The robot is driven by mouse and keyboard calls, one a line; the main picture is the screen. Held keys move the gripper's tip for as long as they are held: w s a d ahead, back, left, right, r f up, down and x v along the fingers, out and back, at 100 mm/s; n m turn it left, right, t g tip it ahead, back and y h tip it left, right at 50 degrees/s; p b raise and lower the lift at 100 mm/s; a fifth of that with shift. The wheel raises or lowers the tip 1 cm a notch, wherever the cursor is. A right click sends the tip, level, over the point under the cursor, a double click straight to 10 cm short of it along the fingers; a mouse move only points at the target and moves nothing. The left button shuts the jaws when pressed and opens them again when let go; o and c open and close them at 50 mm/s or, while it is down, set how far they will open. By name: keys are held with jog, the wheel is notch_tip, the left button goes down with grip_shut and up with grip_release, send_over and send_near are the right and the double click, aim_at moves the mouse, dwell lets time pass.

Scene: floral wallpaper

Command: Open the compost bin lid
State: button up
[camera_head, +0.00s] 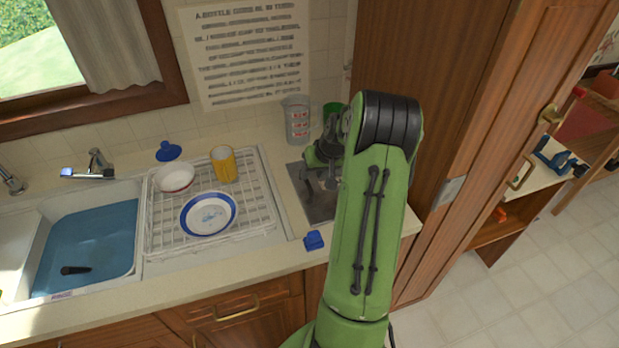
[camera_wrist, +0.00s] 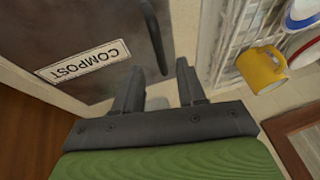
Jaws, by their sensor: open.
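The compost bin lid (camera_wrist: 95,25) is a flat dark grey panel with a white "COMPOST" label (camera_wrist: 83,62) in the wrist view. In the head view, the grey metal lid (camera_head: 318,205) lies flat in the counter, partly hidden by my arm, and looks closed. A dark bar handle (camera_wrist: 155,35) stands on the lid along its right side. My gripper (camera_wrist: 160,68) is open and empty, and the near end of the handle appears between its fingertips. I cannot tell whether they touch. In the head view my gripper (camera_head: 322,155) is above the lid, mostly behind my arm.
Left of the lid is a white dish rack (camera_head: 160,225) with a plate (camera_head: 208,214), a bowl (camera_head: 175,178) and a yellow mug (camera_head: 223,163). A wooden cabinet (camera_head: 430,90) rises at the right.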

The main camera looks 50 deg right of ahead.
jog(key=x, duration=0.3)
jog(key=shift+w+f, duration=0.15)
jog(key=shift+f, duration=0.2)
grip_shut()
